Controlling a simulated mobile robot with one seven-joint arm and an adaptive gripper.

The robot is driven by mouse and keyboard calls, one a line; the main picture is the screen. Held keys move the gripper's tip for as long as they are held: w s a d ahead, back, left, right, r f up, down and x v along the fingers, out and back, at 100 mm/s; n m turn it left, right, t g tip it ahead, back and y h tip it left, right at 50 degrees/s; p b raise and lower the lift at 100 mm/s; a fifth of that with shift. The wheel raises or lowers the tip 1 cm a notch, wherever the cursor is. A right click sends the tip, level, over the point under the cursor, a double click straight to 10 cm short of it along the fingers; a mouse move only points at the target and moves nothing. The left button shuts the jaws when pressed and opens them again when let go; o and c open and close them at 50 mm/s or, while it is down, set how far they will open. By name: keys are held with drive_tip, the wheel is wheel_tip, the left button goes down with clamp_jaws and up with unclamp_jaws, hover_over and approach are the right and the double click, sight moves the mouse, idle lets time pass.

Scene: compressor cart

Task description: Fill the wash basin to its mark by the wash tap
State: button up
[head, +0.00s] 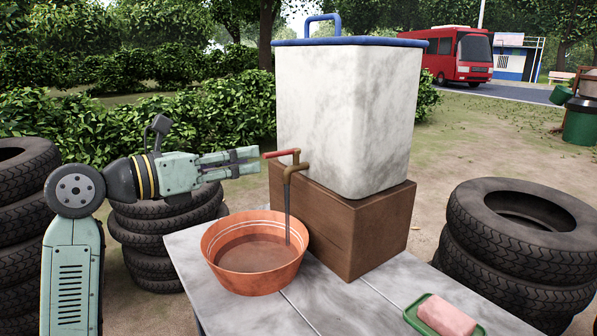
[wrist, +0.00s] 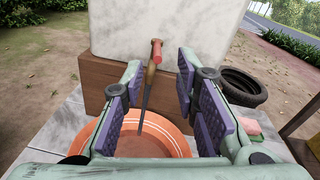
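The orange wash basin (head: 222,262) stands on the table under the wash tap. A brownish surface shows inside it, below a pale line near the rim. The brass tap (head: 303,167) sticks out from the white tank and has a red handle (head: 278,153) pointing toward my gripper. A thin grey stream (head: 287,212) runs from the spout into the basin. My gripper (head: 257,161) is just left of the handle, apart from it. In the wrist view its fingers (wrist: 160,78) are spread and empty, with the red handle (wrist: 157,52) seen between them and the basin (wrist: 165,130) below.
The white tank (head: 345,110) with a blue rim stands on a brown block (head: 340,230). A green dish (head: 412,318) with pink soap (head: 447,314) lies at the front right of the grey table (head: 195,250). Tyre stacks (head: 515,250) flank the table. Open air surrounds my gripper.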

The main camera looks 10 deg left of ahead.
sight(283, 151)
drive_tip(key=shift+n+t, duration=0.3)
drive_tip(key=shift+t, duration=0.2)
drive_tip(key=x, duration=0.3)
drive_tip(key=p+x, duration=0.1)
drive_tip(key=x, duration=0.2)
drive_tip(key=p+x, duration=0.1)
drive_tip(key=x, duration=0.2)
drive_tip(key=shift+w+d+f, duration=0.2)
drive_tip(key=shift+w+f, duration=0.1)
drive_tip(key=shift+w, duration=0.05)
drive_tip(key=shift+c, duration=0.2)
clamp_jaws()
